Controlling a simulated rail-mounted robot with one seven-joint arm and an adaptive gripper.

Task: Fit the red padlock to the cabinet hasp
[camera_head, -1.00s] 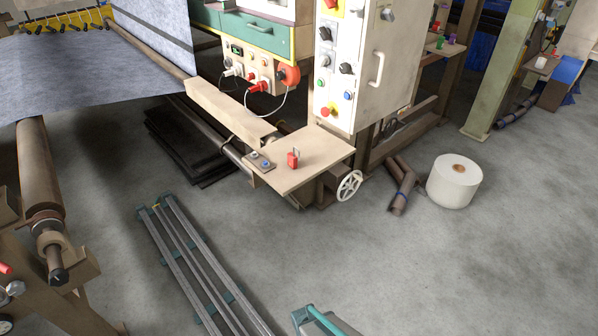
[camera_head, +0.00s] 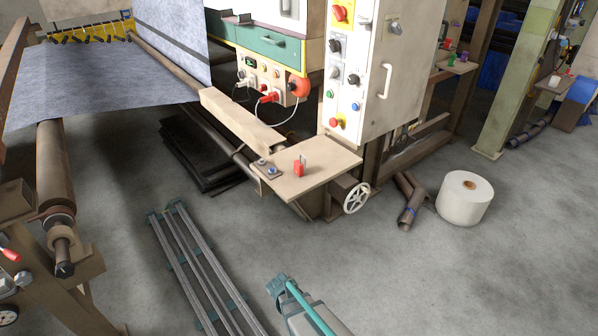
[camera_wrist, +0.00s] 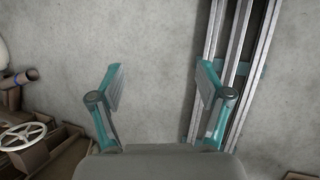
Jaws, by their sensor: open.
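The red padlock (camera_head: 299,168) stands upright, shackle up, on a small beige shelf (camera_head: 325,170) in front of the white control cabinet (camera_head: 372,70). The cabinet has knobs, a door handle and a small fitting (camera_head: 395,27) high on its door, too small to tell whether it is the hasp. My gripper (camera_wrist: 158,85) is open and empty in the wrist view, its two teal fingers apart above bare concrete floor. The padlock is not in the wrist view. In the head view, part of my teal and grey arm shows at the bottom, well in front of the shelf.
Metal rails (camera_head: 195,262) run along the floor at left. The floor between is clear.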

